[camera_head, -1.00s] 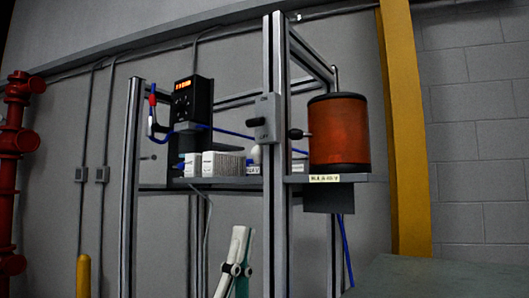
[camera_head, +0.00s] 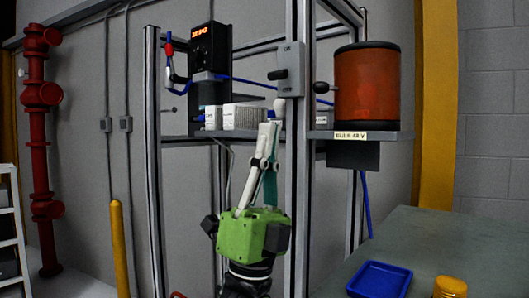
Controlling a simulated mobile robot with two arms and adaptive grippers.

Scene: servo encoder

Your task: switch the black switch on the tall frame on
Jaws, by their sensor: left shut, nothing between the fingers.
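The tall frame (camera_head: 301,205) is made of grey metal posts. A grey switch box (camera_head: 291,58) is fixed to its front post, with a small black switch (camera_head: 277,75) sticking out at the left of the box. My left gripper (camera_head: 270,126) points upward, with its pale fingers shut and empty. My right gripper is not in view.
An orange-brown cylinder (camera_head: 367,88) stands on the frame's shelf (camera_head: 390,135), with a black knob (camera_head: 322,88) at its left. A black display unit (camera_head: 208,45) and white blocks (camera_head: 243,117) are behind. A green-grey table (camera_head: 450,245) at lower right holds a blue tray (camera_head: 379,280).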

